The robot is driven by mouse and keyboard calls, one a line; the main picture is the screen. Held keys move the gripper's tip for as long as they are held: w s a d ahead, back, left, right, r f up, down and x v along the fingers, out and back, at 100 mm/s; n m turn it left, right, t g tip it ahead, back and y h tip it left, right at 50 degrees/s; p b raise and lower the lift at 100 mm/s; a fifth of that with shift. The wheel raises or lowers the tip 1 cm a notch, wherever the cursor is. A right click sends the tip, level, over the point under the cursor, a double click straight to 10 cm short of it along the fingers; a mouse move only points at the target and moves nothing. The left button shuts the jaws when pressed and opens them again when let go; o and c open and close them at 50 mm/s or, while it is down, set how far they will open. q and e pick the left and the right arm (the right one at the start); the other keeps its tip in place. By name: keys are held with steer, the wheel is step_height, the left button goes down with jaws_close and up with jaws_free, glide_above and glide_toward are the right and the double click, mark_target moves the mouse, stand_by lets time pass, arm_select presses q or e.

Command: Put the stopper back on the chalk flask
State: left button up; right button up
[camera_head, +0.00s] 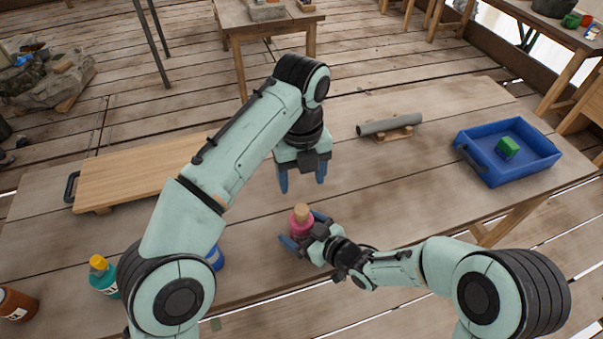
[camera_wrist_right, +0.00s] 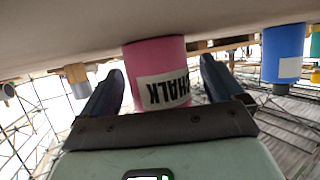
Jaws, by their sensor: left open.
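The pink chalk flask (camera_head: 299,228) stands upright on the table, low in the middle of the head view. A tan, cork-like stopper (camera_head: 302,210) shows at its top; I cannot tell how deep it sits. My right gripper (camera_head: 303,229) has its blue fingers on either side of the flask, and it looks open. In the right wrist view the flask (camera_wrist_right: 155,60) shows upside down with its CHALK label, and a gap shows beside the finger at right. The flask's top is hidden there. My left gripper (camera_head: 302,180) is open and empty, pointing down above and beyond the flask.
A blue tray (camera_head: 480,172) with a green block (camera_head: 508,147) stands at right. A grey tube (camera_head: 390,124) lies on a wooden cradle. A wooden board (camera_head: 135,175) is at left. A teal bottle (camera_head: 104,283), a brown bottle (camera_head: 17,305) and a blue container (camera_head: 214,258) stand near the front left.

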steer(key=v, duration=0.9)
steer(key=shift+s+d+r+p, duration=0.15)
steer(key=shift+d+r+p, duration=0.15)
steer(key=shift+p, duration=0.1)
steer(key=shift+b+v, duration=0.85)
steer(key=shift+v, duration=0.1)
arm_select(q)
step_height(320, 180, down, 3)
steer(key=shift+r+b, duration=0.15)
steer(key=shift+b, duration=0.6)
arm_select(e)
steer(key=shift+v, duration=0.8)
steer(key=shift+s+f, duration=0.1)
steer(key=shift+s, duration=0.05)
